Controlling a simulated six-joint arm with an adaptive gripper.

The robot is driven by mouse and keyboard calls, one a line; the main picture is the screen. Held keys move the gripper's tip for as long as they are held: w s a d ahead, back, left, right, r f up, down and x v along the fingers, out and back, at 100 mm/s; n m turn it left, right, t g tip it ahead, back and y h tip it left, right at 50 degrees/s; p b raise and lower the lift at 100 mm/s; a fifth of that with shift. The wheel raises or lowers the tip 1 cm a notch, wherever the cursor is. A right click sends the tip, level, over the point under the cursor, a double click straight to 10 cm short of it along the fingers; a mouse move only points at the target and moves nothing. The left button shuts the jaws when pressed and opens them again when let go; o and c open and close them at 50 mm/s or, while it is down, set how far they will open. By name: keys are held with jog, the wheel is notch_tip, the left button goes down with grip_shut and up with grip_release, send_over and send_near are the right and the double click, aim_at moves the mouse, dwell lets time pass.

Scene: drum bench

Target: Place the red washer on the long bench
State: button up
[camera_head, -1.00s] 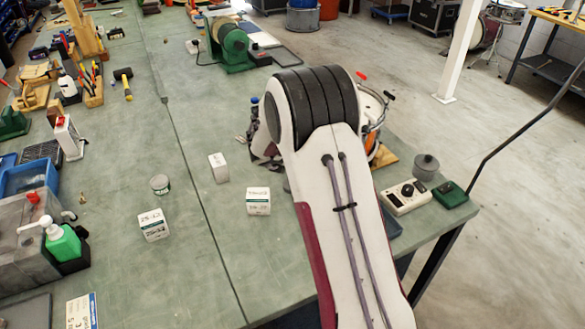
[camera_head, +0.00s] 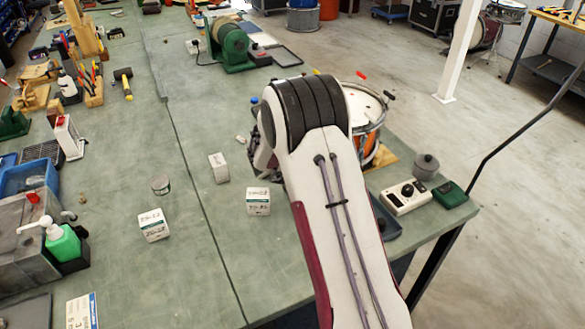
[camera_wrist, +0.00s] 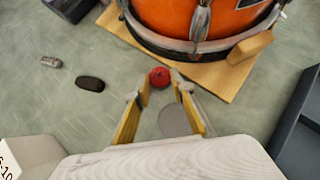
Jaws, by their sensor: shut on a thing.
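The red washer (camera_wrist: 159,77) is small and round and sits between the two yellow fingertips of my gripper (camera_wrist: 161,88) in the wrist view. My gripper is shut on it. The washer is over the green long bench (camera_head: 120,235), near the orange drum; its height above the top is hard to judge. In the head view my arm hides the gripper and the washer.
The orange drum (camera_wrist: 190,15) stands on a wooden board (camera_wrist: 220,82) just beyond the fingertips. A flat grey disc (camera_wrist: 174,121), a dark oval piece (camera_wrist: 90,84) and a small metal piece (camera_wrist: 51,62) lie nearby. White boxes (camera_head: 258,201) stand left of my arm.

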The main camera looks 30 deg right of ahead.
jog(key=o, duration=0.7)
jog(key=shift+r, duration=0.1)
jog(key=v, duration=1.2)
jog(key=shift+r, duration=0.15)
dwell(0.4)
